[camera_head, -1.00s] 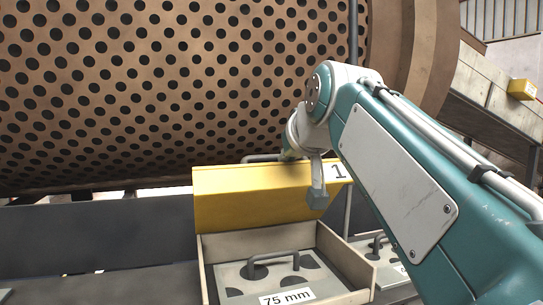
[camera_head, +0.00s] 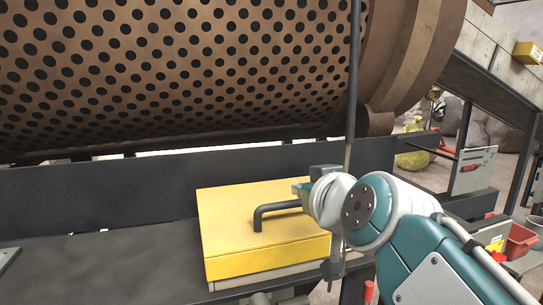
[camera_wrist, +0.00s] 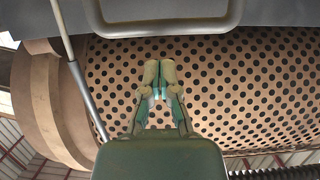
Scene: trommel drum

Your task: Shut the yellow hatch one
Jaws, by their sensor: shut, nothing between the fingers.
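The yellow hatch (camera_head: 262,225) lies down over its box in the head view, roughly level. A pale strip of the box rim (camera_head: 265,279) shows below its front edge. A dark bent handle (camera_head: 277,212) stands on its top. The end of my arm is at the hatch's right side, covering its right part; I cannot tell whether it touches. My gripper (camera_wrist: 160,73) shows in the wrist view with its fingertips together and nothing between them. The number 1 marking is not visible now.
The large perforated drum (camera_head: 180,75) fills the back. A dark wall (camera_head: 100,200) runs below it, and a thin upright rod (camera_head: 352,80) stands behind my arm. A grey bar loop (camera_wrist: 165,28) is close at the top of the wrist view. A red bin (camera_head: 520,241) is at right.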

